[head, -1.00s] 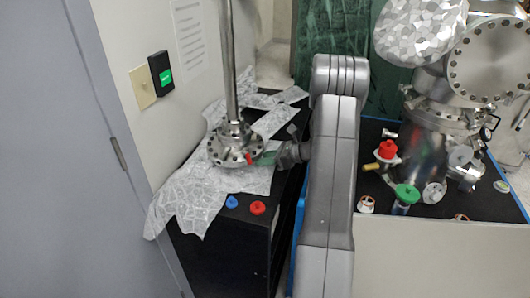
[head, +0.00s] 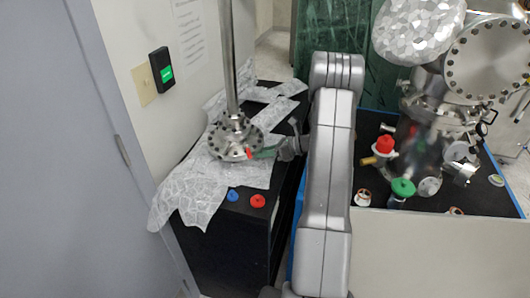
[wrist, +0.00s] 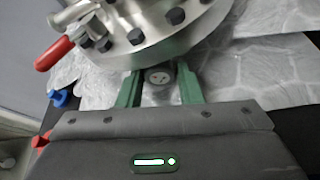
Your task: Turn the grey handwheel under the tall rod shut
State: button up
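The tall metal rod (head: 229,60) stands upright on a round bolted steel flange (head: 236,139), which fills the top of the wrist view (wrist: 150,25). A small round grey piece (wrist: 160,78), which looks like the grey handwheel, sits just below the flange rim in the wrist view. I cannot make it out in the head view. My gripper (head: 265,153) is at the flange's right side. In the wrist view its two green fingers (wrist: 160,88) are apart, one on each side of the grey piece; whether they touch it is unclear.
A red handle (wrist: 54,53) sticks out from the flange at left. Crumpled foil (head: 190,190) lies under the flange on the black cabinet. A blue knob (head: 232,196) and a red knob (head: 258,201) are near its front edge. A wall (head: 60,150) is close at left.

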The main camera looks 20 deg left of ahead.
jog(key=o, duration=0.3)
jog(key=shift+d, duration=0.15)
jog(key=b+v, duration=0.2)
jog(key=v, duration=1.1)
jog(key=shift+d+r, duration=0.2)
jog(key=shift+d, duration=0.1)
